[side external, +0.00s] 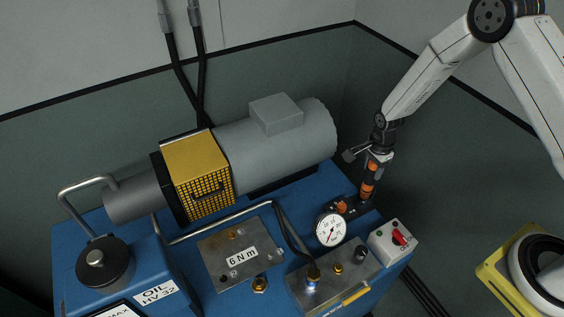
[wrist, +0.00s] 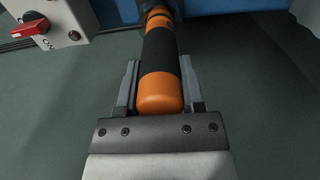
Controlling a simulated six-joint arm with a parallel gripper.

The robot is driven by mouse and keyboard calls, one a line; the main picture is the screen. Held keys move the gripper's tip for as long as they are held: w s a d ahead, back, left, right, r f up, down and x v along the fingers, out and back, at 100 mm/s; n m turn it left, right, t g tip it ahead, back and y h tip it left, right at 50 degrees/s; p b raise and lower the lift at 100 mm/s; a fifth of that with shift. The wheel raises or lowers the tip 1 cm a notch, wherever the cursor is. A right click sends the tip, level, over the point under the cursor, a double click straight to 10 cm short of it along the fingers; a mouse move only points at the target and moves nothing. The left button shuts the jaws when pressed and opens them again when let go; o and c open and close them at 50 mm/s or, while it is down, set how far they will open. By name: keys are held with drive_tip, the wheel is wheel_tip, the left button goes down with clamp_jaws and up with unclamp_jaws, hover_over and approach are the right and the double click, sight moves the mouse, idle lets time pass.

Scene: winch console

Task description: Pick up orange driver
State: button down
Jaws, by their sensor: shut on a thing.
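The orange driver (side external: 368,188) has an orange and black handle and stands roughly upright at the right edge of the blue console, next to the pressure gauge. In the wrist view its handle (wrist: 161,70) runs up from between the jaws, with its orange end cap near the palm. My gripper (side external: 372,168) is shut on the handle from above; its two fingers (wrist: 160,85) lie on either side of it. The driver's lower end is hidden by a dark holder (side external: 354,207) in the side view.
A white dial gauge (side external: 331,229) stands just left of the driver. A switch box with a red knob (side external: 393,240) is in front.

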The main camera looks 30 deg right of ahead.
drive_tip(key=shift+r, duration=0.25)
drive_tip(key=shift+r, duration=4.8)
drive_tip(key=c, duration=1)
unclamp_jaws()
clamp_jaws()
drive_tip(key=shift+r, duration=1.25)
